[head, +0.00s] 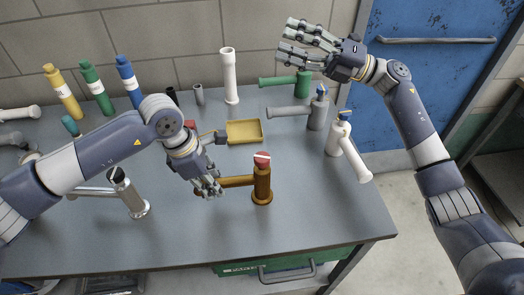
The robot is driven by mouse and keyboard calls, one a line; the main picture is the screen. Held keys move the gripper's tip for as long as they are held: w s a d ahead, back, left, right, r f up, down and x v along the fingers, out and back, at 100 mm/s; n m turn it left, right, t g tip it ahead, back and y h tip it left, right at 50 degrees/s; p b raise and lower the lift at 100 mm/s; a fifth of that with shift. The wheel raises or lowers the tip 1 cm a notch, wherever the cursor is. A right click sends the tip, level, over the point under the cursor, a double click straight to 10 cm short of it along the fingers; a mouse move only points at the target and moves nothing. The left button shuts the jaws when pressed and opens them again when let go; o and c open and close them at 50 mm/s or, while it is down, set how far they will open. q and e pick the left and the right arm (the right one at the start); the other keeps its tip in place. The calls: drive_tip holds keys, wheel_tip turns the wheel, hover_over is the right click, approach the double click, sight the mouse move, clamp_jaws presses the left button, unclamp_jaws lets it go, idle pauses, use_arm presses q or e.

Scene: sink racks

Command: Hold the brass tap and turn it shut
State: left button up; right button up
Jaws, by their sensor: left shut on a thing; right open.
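The brass tap (262,187) stands upright near the front of the grey bench, right of centre. It is brown-orange, with a red and white top. Its spout points left. My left gripper (211,187) is shut on the end of that spout, and its fingers partly hide it. My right gripper (297,40) is open and empty, raised above the back right of the bench, well apart from the tap.
A chrome tap (128,194) stands to the left. White (338,138), grey (317,112) and green (303,84) taps stand to the right. A yellow tray (245,131) lies behind the brass tap. Coloured bottles (92,87) stand at back left. The bench's front right is clear.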

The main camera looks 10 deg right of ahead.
drive_tip(key=s+a+r+n+g+h, duration=0.1)
drive_tip(key=s+a+n+g+h, duration=0.75)
drive_tip(key=a+n, duration=0.7)
drive_tip(key=n+t+h, duration=0.2)
drive_tip(key=n+h, duration=0.5)
drive_tip(key=h, duration=0.5)
hover_over(262, 157)
wheel_tip(262, 157, down, 8)
drive_tip(key=shift+m+y, duration=0.25)
wheel_tip(262, 157, down, 12)
drive_tip(key=shift+r, duration=0.25)
drive_tip(key=c, duration=1.1)
